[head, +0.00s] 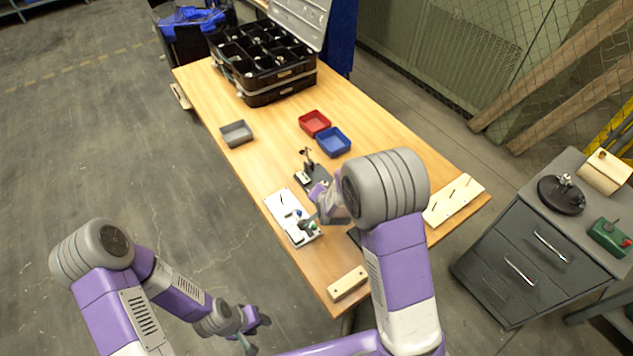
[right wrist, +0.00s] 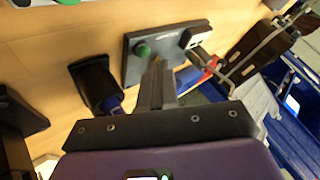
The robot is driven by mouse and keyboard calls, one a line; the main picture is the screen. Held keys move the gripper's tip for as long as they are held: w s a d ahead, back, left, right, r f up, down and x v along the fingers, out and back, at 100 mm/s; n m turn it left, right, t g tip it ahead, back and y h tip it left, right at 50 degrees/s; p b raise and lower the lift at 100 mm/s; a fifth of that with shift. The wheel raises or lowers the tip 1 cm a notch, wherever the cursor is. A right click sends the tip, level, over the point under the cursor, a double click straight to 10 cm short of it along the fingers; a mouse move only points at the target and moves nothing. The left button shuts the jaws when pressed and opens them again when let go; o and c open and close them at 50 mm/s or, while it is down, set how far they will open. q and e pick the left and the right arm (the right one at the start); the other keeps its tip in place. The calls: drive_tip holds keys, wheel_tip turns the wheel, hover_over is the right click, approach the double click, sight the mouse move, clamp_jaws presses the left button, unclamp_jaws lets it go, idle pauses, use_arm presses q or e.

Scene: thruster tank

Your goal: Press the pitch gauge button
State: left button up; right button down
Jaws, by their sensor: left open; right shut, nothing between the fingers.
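A dark plate (head: 320,176) lies on the workbench with a small white-faced gauge (head: 302,177) and a thin stand on it. In the right wrist view the plate (right wrist: 133,68) carries a round green button (right wrist: 142,49) and the white-faced gauge (right wrist: 190,38). Its lettering is too small to read. My right gripper (right wrist: 158,68) is shut and empty, its fingertips close to the green button; contact cannot be told. In the head view my right gripper (head: 320,192) partly covers the plate and hides the button. My left gripper (head: 256,333) is open, low beside the bench.
A white panel (head: 281,205) with small parts lies left of the plate. Red (head: 314,123), blue (head: 333,141) and grey (head: 237,133) trays stand farther back, before a black compartment case (head: 262,80). A wooden block (head: 348,284) lies at the near edge. A grey drawer cabinet (head: 520,262) stands right.

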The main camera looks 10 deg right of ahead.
wheel_tip(320, 180, up, 6)
drive_tip(key=p, duration=0.4)
drive_tip(key=shift+p, duration=0.4)
